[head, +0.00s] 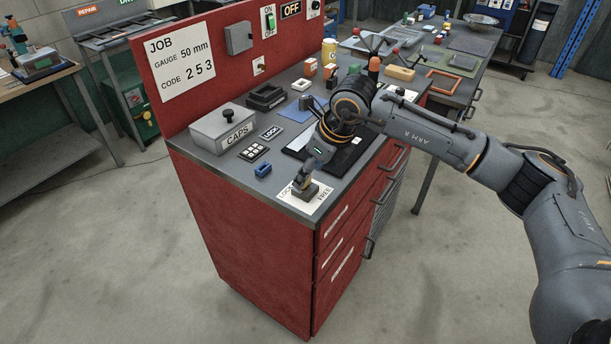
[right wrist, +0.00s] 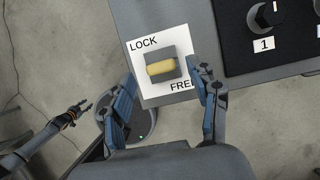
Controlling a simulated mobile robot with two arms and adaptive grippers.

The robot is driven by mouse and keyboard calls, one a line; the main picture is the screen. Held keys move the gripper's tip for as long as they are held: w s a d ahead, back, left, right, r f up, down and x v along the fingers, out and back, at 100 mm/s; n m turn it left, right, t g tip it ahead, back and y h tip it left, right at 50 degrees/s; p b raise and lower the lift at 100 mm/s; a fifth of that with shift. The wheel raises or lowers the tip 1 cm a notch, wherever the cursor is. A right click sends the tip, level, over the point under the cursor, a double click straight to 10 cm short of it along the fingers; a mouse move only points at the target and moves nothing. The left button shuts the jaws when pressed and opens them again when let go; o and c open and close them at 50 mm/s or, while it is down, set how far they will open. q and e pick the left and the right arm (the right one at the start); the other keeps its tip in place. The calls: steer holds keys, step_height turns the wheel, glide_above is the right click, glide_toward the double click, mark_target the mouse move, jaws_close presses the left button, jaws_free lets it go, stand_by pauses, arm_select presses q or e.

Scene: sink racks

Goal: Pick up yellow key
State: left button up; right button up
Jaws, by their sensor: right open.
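The yellow key (right wrist: 160,68) is a short rounded bar on a square grey block (right wrist: 182,68). The block sits on a white card (right wrist: 150,98) marked LOCK and FREE, at the front corner of the red bench in the head view. My right gripper (right wrist: 164,76) is open, with its blue fingers on either side of the block in the right wrist view; no contact shows. In the head view the right gripper (head: 308,176) hangs over the card and hides the key. A small dark gripper at the left of the wrist view looks like my left gripper (right wrist: 80,110).
A dark panel with a knob (right wrist: 264,18) labelled 1 lies right of the card. On the bench top are a grey CAPS box (head: 222,128), a keypad (head: 254,151) and a blue block (head: 263,170). Open floor lies in front of the bench.

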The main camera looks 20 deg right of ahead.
steer(key=x, duration=0.2)
steer(key=shift+w+a+f, duration=0.1)
steer(key=shift+w+f, duration=0.1)
steer(key=shift+w, duration=0.05)
steer(key=shift+w+f+p, duration=0.1)
steer(key=shift+f+p, duration=0.2)
steer(key=c, duration=1.1)
arm_select(q)
steer(key=shift+s+a+r, duration=0.1)
steer(key=shift+s+r, duration=0.45)
steer(key=shift+s, duration=0.35)
arm_select(e)
steer(key=shift+c, duration=0.3)
arm_select(q)
steer(key=shift+w+f, duration=0.1)
arm_select(e)
steer(key=shift+r, duration=0.1)
